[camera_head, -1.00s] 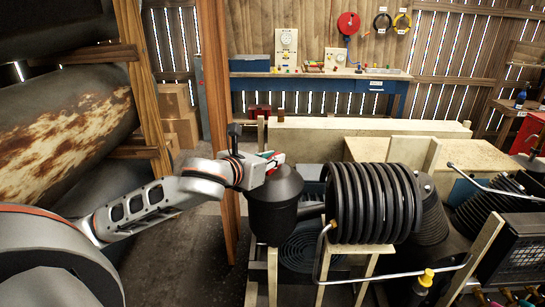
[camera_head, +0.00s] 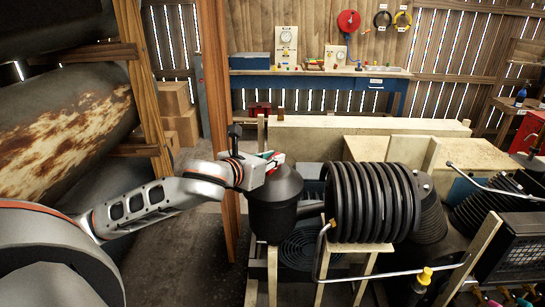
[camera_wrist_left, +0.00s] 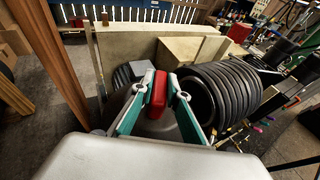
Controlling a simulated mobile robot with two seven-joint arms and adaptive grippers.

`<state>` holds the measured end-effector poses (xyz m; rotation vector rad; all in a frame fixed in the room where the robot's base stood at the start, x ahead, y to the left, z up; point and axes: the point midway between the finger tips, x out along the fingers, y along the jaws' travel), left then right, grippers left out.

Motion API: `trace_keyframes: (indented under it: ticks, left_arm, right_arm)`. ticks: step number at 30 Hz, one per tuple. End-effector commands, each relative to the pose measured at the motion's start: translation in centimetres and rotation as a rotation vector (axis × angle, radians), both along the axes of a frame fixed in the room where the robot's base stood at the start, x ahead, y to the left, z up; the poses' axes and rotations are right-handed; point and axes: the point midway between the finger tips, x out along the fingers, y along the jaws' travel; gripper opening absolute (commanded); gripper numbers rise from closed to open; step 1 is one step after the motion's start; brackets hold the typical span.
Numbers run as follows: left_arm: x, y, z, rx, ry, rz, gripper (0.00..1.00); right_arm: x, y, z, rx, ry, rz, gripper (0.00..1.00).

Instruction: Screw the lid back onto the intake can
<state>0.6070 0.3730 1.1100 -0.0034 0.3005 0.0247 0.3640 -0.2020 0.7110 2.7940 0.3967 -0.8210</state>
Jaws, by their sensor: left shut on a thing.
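The intake can (camera_head: 275,222) is a dark, upright cylinder left of the ribbed black cylinder. A dark, cone-shaped lid (camera_head: 283,183) sits on top of it. The lid also shows below the fingers in the left wrist view (camera_wrist_left: 157,130). I cannot tell how tightly it is seated. My left gripper (camera_head: 274,160) is at the top of the lid, coming from the left. In the left wrist view its green fingers (camera_wrist_left: 157,95) are shut on a red, upright piece (camera_wrist_left: 158,88) above the lid, seemingly its handle. My right gripper is not in view.
The ribbed black cylinder (camera_head: 372,203) stands close on the right, joined to the can by a pipe. A bent metal bar (camera_head: 322,255) runs in front. A wooden post (camera_head: 218,120) rises behind my left arm. A blue workbench (camera_head: 300,82) stands at the back.

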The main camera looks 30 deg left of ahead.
Motion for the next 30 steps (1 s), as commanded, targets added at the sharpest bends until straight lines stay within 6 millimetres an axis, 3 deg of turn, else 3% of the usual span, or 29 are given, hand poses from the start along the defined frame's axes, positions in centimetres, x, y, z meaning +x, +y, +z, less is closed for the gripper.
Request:
trace_keyframes:
  ticks: [17,30]
  left_arm:
    - [0.0,0.0,0.1,-0.001,-0.001,0.000,0.00]
    - [0.0,0.0,0.1,0.000,-0.001,0.000,0.00]
  right_arm:
    - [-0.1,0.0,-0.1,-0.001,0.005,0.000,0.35]
    - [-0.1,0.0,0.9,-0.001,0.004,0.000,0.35]
